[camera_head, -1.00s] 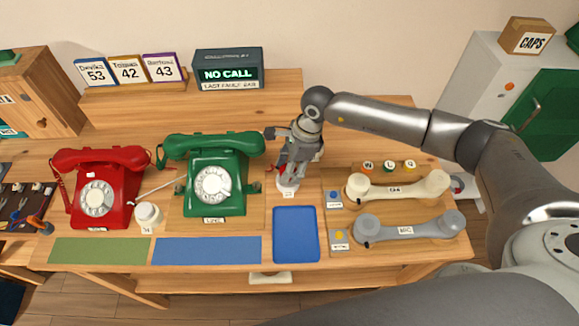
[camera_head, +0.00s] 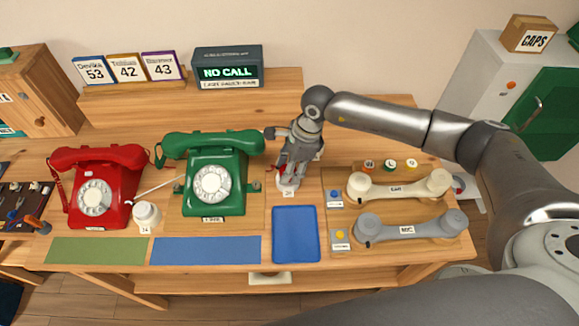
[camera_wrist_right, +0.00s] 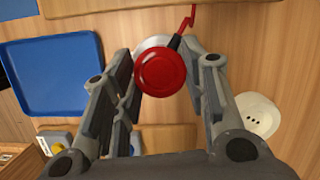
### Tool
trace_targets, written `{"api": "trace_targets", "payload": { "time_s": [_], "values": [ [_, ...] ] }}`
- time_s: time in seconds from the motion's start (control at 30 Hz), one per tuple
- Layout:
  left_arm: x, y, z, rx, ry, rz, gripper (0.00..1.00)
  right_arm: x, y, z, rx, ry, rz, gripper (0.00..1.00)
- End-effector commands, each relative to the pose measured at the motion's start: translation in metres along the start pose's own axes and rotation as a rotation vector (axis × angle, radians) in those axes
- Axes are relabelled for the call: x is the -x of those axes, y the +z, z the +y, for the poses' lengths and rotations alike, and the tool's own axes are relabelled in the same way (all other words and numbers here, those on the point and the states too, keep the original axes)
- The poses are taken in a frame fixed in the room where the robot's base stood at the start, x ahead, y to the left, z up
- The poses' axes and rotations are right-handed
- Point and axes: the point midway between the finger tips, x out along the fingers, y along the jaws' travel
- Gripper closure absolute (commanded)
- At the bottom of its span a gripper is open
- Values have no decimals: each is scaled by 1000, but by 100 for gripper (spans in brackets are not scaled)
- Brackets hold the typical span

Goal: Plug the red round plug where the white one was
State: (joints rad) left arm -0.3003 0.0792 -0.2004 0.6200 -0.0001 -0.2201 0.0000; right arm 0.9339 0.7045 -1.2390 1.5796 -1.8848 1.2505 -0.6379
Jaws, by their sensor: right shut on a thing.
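My right gripper (camera_head: 286,166) reaches down at the middle of the table, just right of the green phone. In the right wrist view, its fingers (camera_wrist_right: 163,70) are closed around the red round plug (camera_wrist_right: 160,72). A dark stub and a red cord lead from the plug. A pale round piece (camera_wrist_right: 148,45) shows partly behind the plug; in the head view a white labelled base (camera_head: 288,186) stands below the gripper. I cannot tell whether the plug touches it. A white oval piece with dark slots (camera_wrist_right: 258,115) lies beside the right finger. My left gripper is out of view.
The green phone (camera_head: 212,185) and red phone (camera_head: 97,188) stand left, with a white round piece (camera_head: 146,214) between them. A blue tray (camera_head: 295,234) lies in front of the gripper. Cream (camera_head: 395,190) and grey (camera_head: 410,229) handsets lie right. The sign (camera_head: 228,73) reads NO CALL.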

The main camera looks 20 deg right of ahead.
Motion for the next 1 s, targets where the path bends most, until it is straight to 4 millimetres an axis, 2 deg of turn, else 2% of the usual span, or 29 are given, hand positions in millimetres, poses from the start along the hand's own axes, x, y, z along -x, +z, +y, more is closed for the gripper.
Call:
{"api": "trace_targets", "payload": {
  "time_s": [0.27,0.47,0.5,0.67,1.0],
  "values": [
    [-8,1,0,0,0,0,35,-8,-2,0,0,0,0,79],
    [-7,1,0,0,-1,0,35,-7,-2,0,0,0,0,79],
    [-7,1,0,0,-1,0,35,-7,-2,0,0,0,0,57],
    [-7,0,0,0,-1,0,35,-7,-2,0,0,0,0,37],
    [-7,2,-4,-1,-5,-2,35,-6,-2,0,0,0,0,35]
  ]
}}
